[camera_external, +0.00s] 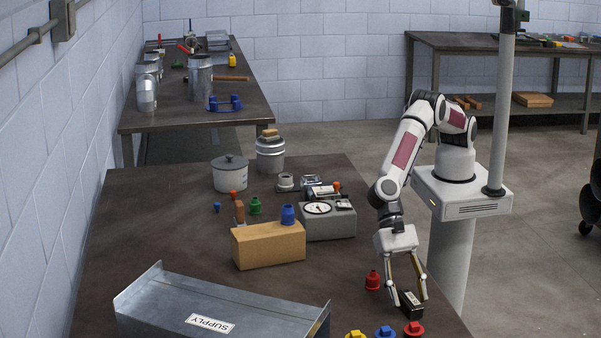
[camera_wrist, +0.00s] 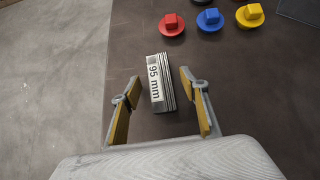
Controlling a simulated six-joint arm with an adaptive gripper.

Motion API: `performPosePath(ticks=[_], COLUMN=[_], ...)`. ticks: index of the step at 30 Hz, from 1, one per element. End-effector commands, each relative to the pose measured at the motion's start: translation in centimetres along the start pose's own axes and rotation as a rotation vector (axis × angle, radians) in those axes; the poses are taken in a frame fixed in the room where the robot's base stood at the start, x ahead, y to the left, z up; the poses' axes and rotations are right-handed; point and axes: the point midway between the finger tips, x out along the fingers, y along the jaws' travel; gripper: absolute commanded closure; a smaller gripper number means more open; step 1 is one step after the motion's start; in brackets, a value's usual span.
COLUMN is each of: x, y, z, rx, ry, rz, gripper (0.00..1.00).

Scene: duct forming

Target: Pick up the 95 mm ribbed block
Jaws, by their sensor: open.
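The 95 mm ribbed block (camera_wrist: 161,84) is dark with ribbed sides and a white label reading "95 mm". It lies on the dark table, and in the external view the block (camera_external: 411,304) sits near the table's right front edge. My gripper (camera_wrist: 158,88) is open, with one finger on each side of the block's near part. A gap shows between each finger and the block in the wrist view. In the external view my gripper (camera_external: 409,292) points down at the block.
Red (camera_external: 413,329), blue (camera_external: 385,332) and yellow (camera_external: 355,334) knobbed discs lie near the block. A red bottle-shaped piece (camera_external: 372,280) stands to its left. A metal SUPPLY duct (camera_external: 222,303), a cardboard-coloured box (camera_external: 268,245) and a grey dial scale (camera_external: 328,222) stand farther left. The table edge is close.

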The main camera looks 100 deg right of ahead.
Motion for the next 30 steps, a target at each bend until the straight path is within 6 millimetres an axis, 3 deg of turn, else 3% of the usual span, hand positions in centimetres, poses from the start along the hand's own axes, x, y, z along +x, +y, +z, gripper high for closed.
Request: performPosePath(ticks=[14, 15, 20, 30], x=[0.04, 0.04, 0.04, -0.09], y=[0.00, 0.00, 0.00, -0.05], z=[-0.02, -0.02, -0.03, 0.20], rx=[0.000, 0.000, 0.000, -0.001], ry=[0.000, 0.000, 0.000, -0.002], rz=[0.000, 0.000, 0.000, -0.001], gripper=[0.56, 0.58, 1.00, 1.00])
